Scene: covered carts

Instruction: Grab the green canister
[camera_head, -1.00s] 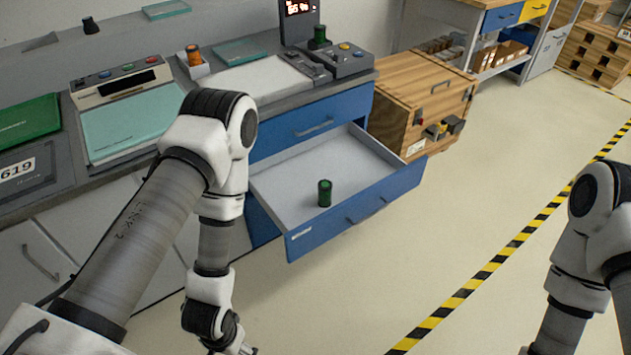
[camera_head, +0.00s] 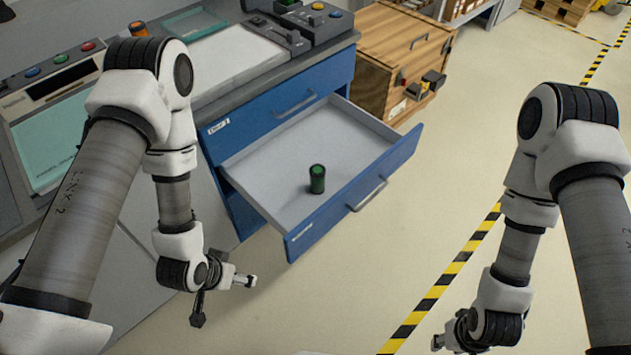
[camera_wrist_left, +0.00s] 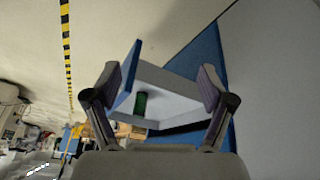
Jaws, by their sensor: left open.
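A green canister (camera_head: 317,179) with a dark body stands upright in the open blue drawer (camera_head: 323,209), near its front wall. The left wrist view also shows the canister (camera_wrist_left: 140,104) between my fingers in the picture, beyond them. My left gripper (camera_head: 224,302) is open and empty, to the left of the drawer and apart from it; its fingers frame the drawer in the left wrist view (camera_wrist_left: 160,85). My right gripper (camera_head: 440,343) is at the bottom of the head view, partly cut off, right of the drawer; its jaws are too small to tell.
A blue cabinet (camera_head: 230,131) holds the drawer and carries a counter with a control panel (camera_head: 310,20). A wooden crate (camera_head: 400,50) stands behind the drawer. The floor (camera_head: 490,140) right of the drawer is clear, with a yellow-black stripe (camera_head: 440,288).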

